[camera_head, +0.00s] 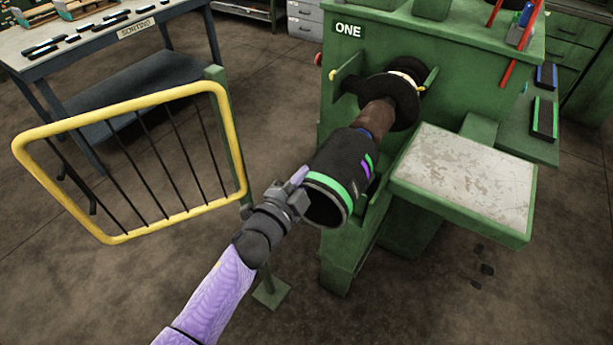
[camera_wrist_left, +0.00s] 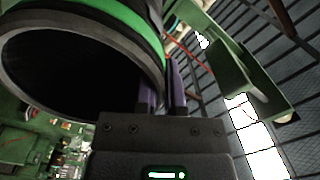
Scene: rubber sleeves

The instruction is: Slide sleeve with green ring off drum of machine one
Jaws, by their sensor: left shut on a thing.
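The black sleeve (camera_head: 341,167) with a green ring (camera_head: 333,187) at its near open end is at the front of green machine one (camera_head: 432,50). Purple and blue marks show on its side. The brown drum (camera_head: 377,115) of the machine, with a black disc behind it, runs toward the sleeve's far end; whether the drum's tip is still inside the sleeve is hidden. My left gripper (camera_head: 296,191) is shut on the sleeve's wall at the near rim. In the left wrist view the sleeve (camera_wrist_left: 75,70) shows its hollow mouth, with the purple fingers (camera_wrist_left: 163,88) at its edge. My right gripper is not in view.
A yellow barred gate (camera_head: 130,165) on a green post stands left of the sleeve. A worn grey-topped shelf (camera_head: 465,180) juts out right of the drum. A sorting table (camera_head: 95,45) is at the back left. Open floor lies in front.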

